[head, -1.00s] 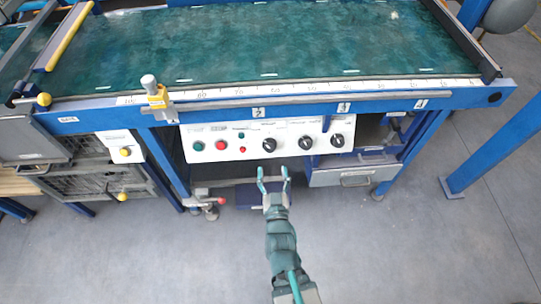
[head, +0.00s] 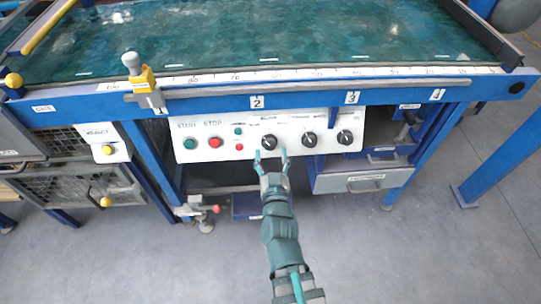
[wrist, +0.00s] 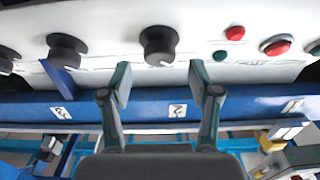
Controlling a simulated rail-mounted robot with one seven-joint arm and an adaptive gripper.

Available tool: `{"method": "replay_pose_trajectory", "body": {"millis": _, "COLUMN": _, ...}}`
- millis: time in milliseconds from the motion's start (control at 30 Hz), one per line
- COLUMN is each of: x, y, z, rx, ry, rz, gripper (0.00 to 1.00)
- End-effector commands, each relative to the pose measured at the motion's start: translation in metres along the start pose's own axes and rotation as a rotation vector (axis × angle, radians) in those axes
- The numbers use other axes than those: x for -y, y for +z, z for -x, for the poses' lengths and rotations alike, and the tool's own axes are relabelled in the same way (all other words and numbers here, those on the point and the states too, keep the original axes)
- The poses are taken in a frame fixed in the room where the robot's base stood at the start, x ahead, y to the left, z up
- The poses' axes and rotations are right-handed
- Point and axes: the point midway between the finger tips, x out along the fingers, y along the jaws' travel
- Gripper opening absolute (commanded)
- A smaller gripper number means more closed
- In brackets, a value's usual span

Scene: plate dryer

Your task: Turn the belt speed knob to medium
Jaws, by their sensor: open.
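A white control panel (head: 180,128) under the table edge carries three black knobs in a row: a left knob (head: 269,142), a middle knob (head: 309,139) and a right knob (head: 345,137). Their labels are too small to read, so I cannot tell which is belt speed. My gripper (head: 271,157) is open and empty, just in front of and below the left knob. In the wrist view, the left knob (wrist: 158,45) stands beyond the gap between my two spread fingers (wrist: 161,84), apparently untouched. The middle knob (wrist: 67,50) lies left of the fingers there.
The panel also has a green button (head: 190,144), a red button (head: 214,143) and small lamps left of the knobs. A blue rail (head: 300,102) with a ruler runs above. A red-tipped valve (head: 215,209) sits below. The floor in front is clear.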

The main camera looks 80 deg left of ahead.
Motion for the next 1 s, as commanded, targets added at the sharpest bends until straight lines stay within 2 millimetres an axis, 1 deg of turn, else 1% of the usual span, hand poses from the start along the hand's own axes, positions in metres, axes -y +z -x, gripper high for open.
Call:
{"method": "replay_pose_trajectory", "body": {"millis": 33, "x": 0.0, "y": 0.001, "z": -0.01, "rx": -0.001, "ry": 0.001, "rz": -0.001, "gripper": 0.62}}
{"method": "replay_pose_trajectory", "body": {"millis": 200, "x": 0.0, "y": 0.0, "z": -0.024, "rx": 0.0, "ry": 0.001, "rz": 0.0, "gripper": 0.62}}
{"method": "replay_pose_trajectory", "body": {"millis": 567, "x": 0.0, "y": 0.0, "z": -0.026, "rx": 0.0, "ry": 0.001, "rz": 0.0, "gripper": 0.62}}
{"method": "replay_pose_trajectory", "body": {"millis": 600, "x": 0.0, "y": 0.0, "z": -0.026, "rx": 0.0, "ry": 0.001, "rz": 0.0, "gripper": 0.59}}
{"method": "replay_pose_trajectory", "body": {"millis": 667, "x": 0.0, "y": 0.0, "z": -0.026, "rx": 0.0, "ry": 0.001, "rz": 0.0, "gripper": 0.49}}
{"method": "replay_pose_trajectory", "body": {"millis": 700, "x": 0.0, "y": 0.0, "z": -0.026, "rx": 0.0, "ry": 0.001, "rz": 0.0, "gripper": 0.42}}
{"method": "replay_pose_trajectory", "body": {"millis": 933, "x": 0.0, "y": 0.0, "z": -0.026, "rx": 0.0, "ry": 0.001, "rz": 0.0, "gripper": 0.04}}
{"method": "replay_pose_trajectory", "body": {"millis": 1000, "x": 0.0, "y": 0.0, "z": -0.026, "rx": 0.0, "ry": 0.001, "rz": 0.0, "gripper": 0.04}}
